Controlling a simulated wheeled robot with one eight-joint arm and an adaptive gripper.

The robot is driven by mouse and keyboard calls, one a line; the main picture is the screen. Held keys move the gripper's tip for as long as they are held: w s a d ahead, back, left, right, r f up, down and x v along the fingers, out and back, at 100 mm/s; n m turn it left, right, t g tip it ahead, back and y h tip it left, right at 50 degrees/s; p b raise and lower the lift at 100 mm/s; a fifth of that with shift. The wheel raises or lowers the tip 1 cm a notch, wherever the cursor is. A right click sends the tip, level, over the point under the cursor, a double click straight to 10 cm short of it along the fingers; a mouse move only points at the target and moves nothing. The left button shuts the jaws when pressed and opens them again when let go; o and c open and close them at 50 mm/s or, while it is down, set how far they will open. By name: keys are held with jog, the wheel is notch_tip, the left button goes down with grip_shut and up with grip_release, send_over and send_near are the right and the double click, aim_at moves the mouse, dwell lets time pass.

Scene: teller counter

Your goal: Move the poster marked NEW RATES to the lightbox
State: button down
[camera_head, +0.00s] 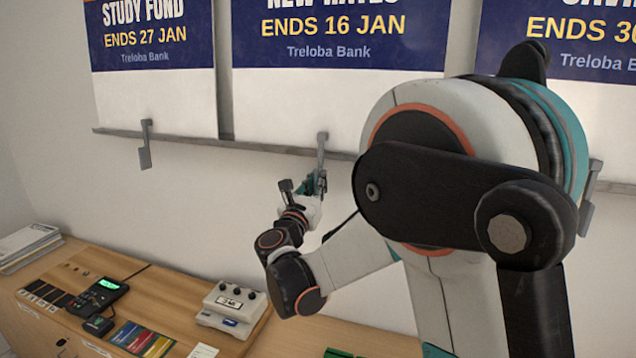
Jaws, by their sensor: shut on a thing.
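The NEW RATES poster (335,95) hangs on the wall at the top centre, with a dark blue upper part reading "ENDS 16 JAN" and a white lower part. Its top is cut off by the picture edge. A grey hanging handle (322,152) sits at its lower edge, on the rail. My gripper (306,187) is just below the poster, shut on the lower end of this handle. The fingers are small and partly overlap the handle, so the exact contact is hard to see. I cannot identify the lightbox in this view.
A STUDY FUND poster (160,100) with its own handle (145,145) hangs to the left; another poster (590,66) hangs to the right, partly behind my arm. A thin rail (250,147) runs below them. The wooden counter (175,282) holds a keypad terminal (98,296) and a white device (232,308).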

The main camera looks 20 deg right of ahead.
jog(key=shift+r+p, duration=0.7)
jog(key=shift+r, duration=0.45)
jog(key=shift+a, duration=0.1)
jog(key=s+a+r, duration=0.2)
jog(key=s+a, duration=0.3)
jog(key=s, duration=0.3)
jog(key=shift+a+p, duration=0.35)
jog(key=shift+p, duration=0.05)
dwell(0.9)
jog(key=shift+f, duration=0.1)
